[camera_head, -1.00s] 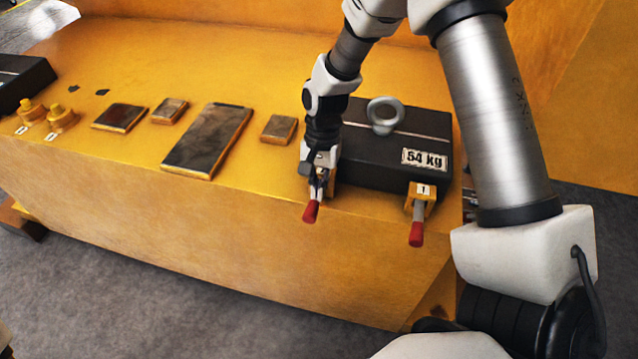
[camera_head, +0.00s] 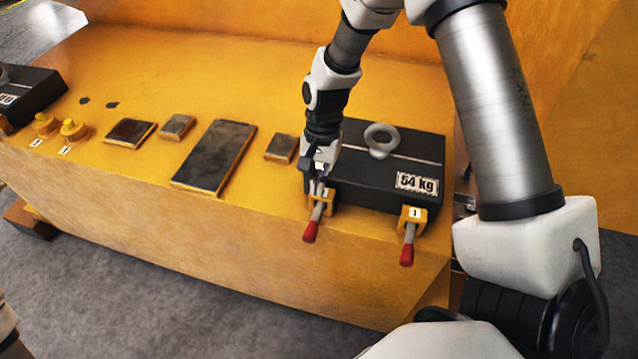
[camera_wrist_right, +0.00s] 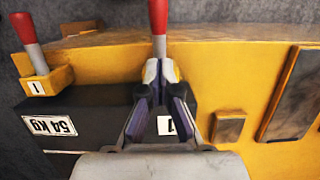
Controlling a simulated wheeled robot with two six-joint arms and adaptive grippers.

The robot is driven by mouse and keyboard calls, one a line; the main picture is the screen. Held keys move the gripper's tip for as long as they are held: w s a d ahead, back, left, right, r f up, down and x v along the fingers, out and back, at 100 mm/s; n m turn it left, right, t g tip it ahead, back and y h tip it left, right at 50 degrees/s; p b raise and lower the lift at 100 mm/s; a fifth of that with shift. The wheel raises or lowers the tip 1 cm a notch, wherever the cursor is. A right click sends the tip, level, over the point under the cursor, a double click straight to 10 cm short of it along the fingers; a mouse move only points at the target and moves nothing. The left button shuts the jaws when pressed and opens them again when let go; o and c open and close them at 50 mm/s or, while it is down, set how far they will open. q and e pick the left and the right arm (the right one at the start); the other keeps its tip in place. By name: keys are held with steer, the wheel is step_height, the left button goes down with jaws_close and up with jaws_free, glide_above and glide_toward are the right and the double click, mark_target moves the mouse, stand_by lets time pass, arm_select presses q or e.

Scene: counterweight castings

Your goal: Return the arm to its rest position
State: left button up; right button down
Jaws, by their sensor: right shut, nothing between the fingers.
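My right gripper (camera_head: 317,183) is shut and empty, pointing down just above the left toggle clamp (camera_head: 318,212) with its red handle. In the right wrist view the closed fingertips (camera_wrist_right: 161,72) overlap the lower end of that red handle (camera_wrist_right: 158,15); whether they touch it I cannot tell. Beside it is a dark casting (camera_head: 365,190) marked 54 kg, with a ring on top. A second red-handled clamp (camera_head: 409,236), labelled 1, is at the casting's right front corner. My left gripper is not in view.
The yellow ledge (camera_head: 240,90) carries several flat dark plates (camera_head: 213,158) left of the gripper, two yellow knobs (camera_head: 73,130) and another dark casting (camera_head: 35,95) at far left. A yellow wall stands behind. Grey floor (camera_head: 140,310) lies in front.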

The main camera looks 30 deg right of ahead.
steer(key=s+a+f+n+g+h+b, duration=0.15)
steer(key=s+f+b, duration=0.55)
steer(key=s+f, duration=0.7)
steer(key=s+f+n+g+b, duration=0.25)
steer(key=s+f+b, duration=0.6)
steer(key=f, duration=0.85)
arm_select(q)
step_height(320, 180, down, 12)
steer(key=p, duration=0.2)
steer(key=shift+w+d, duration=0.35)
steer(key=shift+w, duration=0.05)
arm_select(e)
steer(key=w+n+t, duration=0.1)
steer(key=t, duration=0.1)
steer(key=w+n+t, duration=0.1)
steer(key=n+t, duration=0.1)
steer(key=w+n+t, duration=0.1)
steer(key=n, duration=0.1)
steer(key=shift+r+t+h, duration=0.35)
steer(key=shift+t, duration=0.05)
steer(key=shift+s, duration=0.1)
